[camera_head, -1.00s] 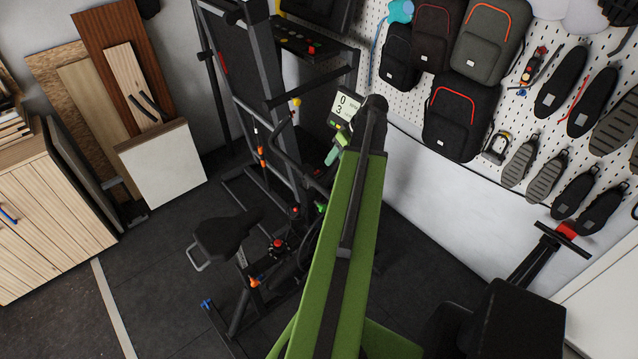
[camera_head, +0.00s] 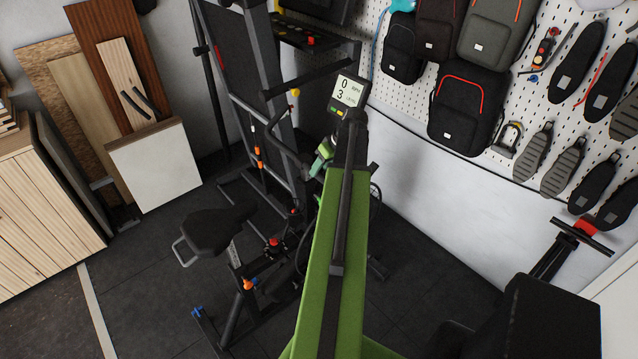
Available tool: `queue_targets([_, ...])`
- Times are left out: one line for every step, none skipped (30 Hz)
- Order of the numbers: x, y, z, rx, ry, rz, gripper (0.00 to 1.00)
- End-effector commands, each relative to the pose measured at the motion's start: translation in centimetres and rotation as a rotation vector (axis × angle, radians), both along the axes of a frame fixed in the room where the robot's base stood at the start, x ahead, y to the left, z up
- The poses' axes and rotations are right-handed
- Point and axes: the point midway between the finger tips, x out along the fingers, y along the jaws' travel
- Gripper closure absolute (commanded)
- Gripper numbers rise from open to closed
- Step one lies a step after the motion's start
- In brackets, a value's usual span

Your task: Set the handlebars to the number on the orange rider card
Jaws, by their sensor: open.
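The handlebars (camera_head: 277,137) are a dark curved bar on the exercise bike, to the left of my arm. Part of the bike's front lies hidden behind my green arm. My gripper (camera_head: 318,164) seems to be the small light-green end beside the handlebars; it is open, small and partly covered by my arm. I cannot tell whether it touches the bar. The bike's display (camera_head: 350,92) shows 0 and 3. I cannot make out an orange rider card or a handlebar scale.
The bike's saddle (camera_head: 218,228) and a red knob (camera_head: 273,242) are lower left. A folded treadmill (camera_head: 245,80) stands behind. Backpacks (camera_head: 465,108) and shoes hang on the pegboard at right. A dark machine (camera_head: 550,320) fills the lower right. Some floor at left is clear.

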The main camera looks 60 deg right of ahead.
Motion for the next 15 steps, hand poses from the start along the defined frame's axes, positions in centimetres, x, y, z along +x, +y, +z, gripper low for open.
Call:
queue_targets([0.31,0.01,-1.23,0.0,0.0,0.001,0.53])
queue_targets([0.43,0.02,-1.44,0.0,0.0,0.001,0.53])
queue_targets([0.58,0.05,-1.65,0.0,0.0,0.001,0.53])
queue_targets([0.67,0.05,-1.76,0.0,0.0,0.001,0.53])
queue_targets([0.73,0.07,-1.83,0.0,0.0,0.001,0.53])
queue_targets([0.8,0.08,-1.87,0.0,0.0,0.001,0.53])
queue_targets([0.84,0.08,-1.88,0.0,0.0,0.001,0.53])
queue_targets([0.86,0.09,-1.87,0.0,0.0,0.001,0.53])
queue_targets([0.87,0.1,-1.83,0.0,0.0,0.001,0.53])
queue_targets([0.88,0.1,-1.8,0.0,0.0,0.001,0.53])
queue_targets([0.88,0.11,-1.77,0.0,0.0,0.001,0.53])
queue_targets([0.88,0.11,-1.76,0.0,0.0,0.001,0.53])
queue_targets([0.88,0.12,-1.76,0.0,0.0,0.001,0.53])
queue_targets([0.89,0.11,-1.75,0.0,0.0,0.001,0.53])
queue_targets([0.89,0.13,-1.76,0.0,0.0,0.001,0.57])
